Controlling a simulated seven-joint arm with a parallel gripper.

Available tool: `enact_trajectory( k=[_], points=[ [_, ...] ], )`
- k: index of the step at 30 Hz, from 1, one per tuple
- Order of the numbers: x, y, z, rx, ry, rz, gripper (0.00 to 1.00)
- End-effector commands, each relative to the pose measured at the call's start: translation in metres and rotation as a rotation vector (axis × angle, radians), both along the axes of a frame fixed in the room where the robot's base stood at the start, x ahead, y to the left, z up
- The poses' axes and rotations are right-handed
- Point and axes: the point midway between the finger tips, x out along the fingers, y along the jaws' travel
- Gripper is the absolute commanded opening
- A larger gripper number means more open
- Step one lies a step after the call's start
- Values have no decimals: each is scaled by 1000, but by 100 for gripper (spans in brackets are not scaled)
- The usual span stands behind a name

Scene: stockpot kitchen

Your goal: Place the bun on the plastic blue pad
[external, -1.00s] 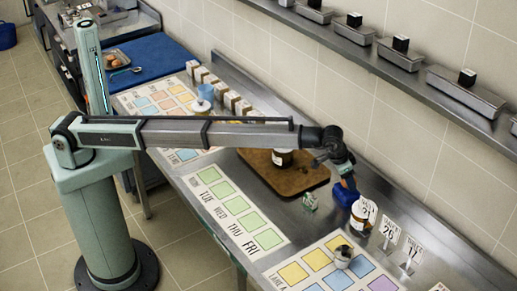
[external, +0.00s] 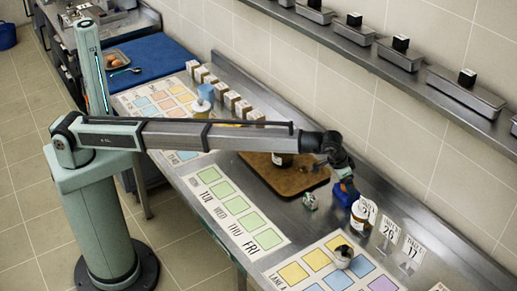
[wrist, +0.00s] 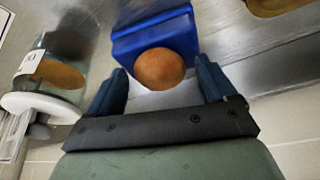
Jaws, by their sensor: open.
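My gripper (wrist: 161,66) is open, with one dark blue finger on each side of a round brown bun (wrist: 160,69). A gap shows between the bun and each finger in the wrist view. The bun overlaps the near edge of a bright blue block-like pad (wrist: 150,38); I cannot tell whether it rests on it. In the external view my gripper (external: 349,187) is low over the worktop beside this blue pad (external: 343,196), and the bun is not clear there. A larger flat blue mat (external: 160,50) lies on the far left counter.
A labelled jar (external: 360,216) stands close to my gripper, also at left in the wrist view (wrist: 50,70). Price cards (external: 390,229) stand to its right. A brown board (external: 280,182) with a dark jar lies to the left. The wall is close behind.

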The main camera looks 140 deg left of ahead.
Motion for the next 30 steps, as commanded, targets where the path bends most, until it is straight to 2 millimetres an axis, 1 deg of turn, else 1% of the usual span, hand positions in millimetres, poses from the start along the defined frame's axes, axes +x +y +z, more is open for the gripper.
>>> enact_trajectory(
  k=[4,8,11,18,21,25,30],
  points=[
    [0,0,3,1,0,0,84],
    [-2,-4,15,1,-2,0,84],
    [-5,-11,29,1,0,0,84],
    [-11,-27,72,1,-2,0,84],
    [-13,-33,86,1,0,0,84],
    [-16,-38,102,1,-2,0,84],
    [-17,-42,111,0,0,0,84]
  ],
)
